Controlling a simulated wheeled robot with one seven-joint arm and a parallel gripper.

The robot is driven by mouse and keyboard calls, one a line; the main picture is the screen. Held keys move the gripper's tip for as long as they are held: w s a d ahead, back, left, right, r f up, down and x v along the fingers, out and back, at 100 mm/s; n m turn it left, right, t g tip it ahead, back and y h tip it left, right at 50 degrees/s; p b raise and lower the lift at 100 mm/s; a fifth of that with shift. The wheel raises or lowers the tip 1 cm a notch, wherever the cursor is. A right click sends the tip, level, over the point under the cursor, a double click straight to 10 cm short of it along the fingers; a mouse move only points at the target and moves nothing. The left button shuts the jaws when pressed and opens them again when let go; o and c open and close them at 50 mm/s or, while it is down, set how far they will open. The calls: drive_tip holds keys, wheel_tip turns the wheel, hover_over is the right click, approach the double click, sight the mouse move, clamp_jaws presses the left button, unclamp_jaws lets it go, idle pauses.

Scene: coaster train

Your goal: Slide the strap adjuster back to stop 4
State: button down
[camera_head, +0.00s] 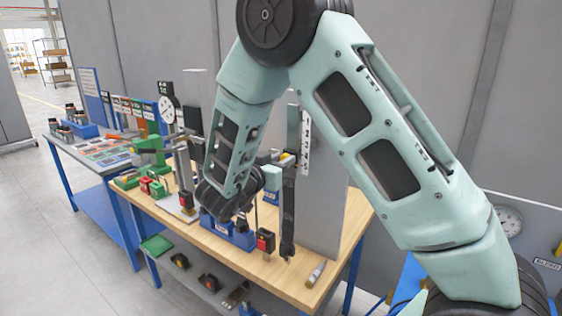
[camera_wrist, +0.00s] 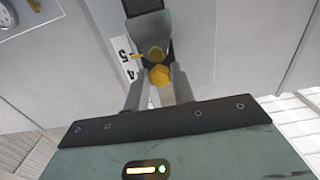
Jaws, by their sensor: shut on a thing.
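The strap adjuster (camera_wrist: 148,30) is a grey block on a dark strap, seen in the upper middle of the wrist view. A yellow knob (camera_wrist: 159,76) sits between the fingertips of my gripper (camera_wrist: 158,82), which is shut on it. A small yellow pointer sticks out to the left, close to the white number scale (camera_wrist: 124,56). The digits 5 and 4 show there, and the pointer lies nearer the 5. In the head view the dark strap (camera_head: 288,212) hangs upright beside the white scale (camera_head: 306,145). My arm partly hides the grip there.
The wooden bench (camera_head: 225,255) holds a blue block (camera_head: 243,238), a small red and black block (camera_head: 265,241), and a brush-like tool (camera_head: 316,273) near the front edge. A grey panel (camera_head: 330,210) stands right of the strap. A dial stand (camera_head: 167,109) is farther left.

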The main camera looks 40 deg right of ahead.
wheel_tip(320, 180, up, 3)
drive_tip(key=shift+r+p, duration=0.2)
drive_tip(key=shift+p, duration=0.4)
drive_tip(key=shift+f, duration=0.1)
drive_tip(key=c, duration=1.2)
unclamp_jaws()
drive_tip(key=shift+a, duration=0.1)
drive_tip(key=shift+b+v, duration=3.5)
drive_tip(key=shift+v, duration=5.2)
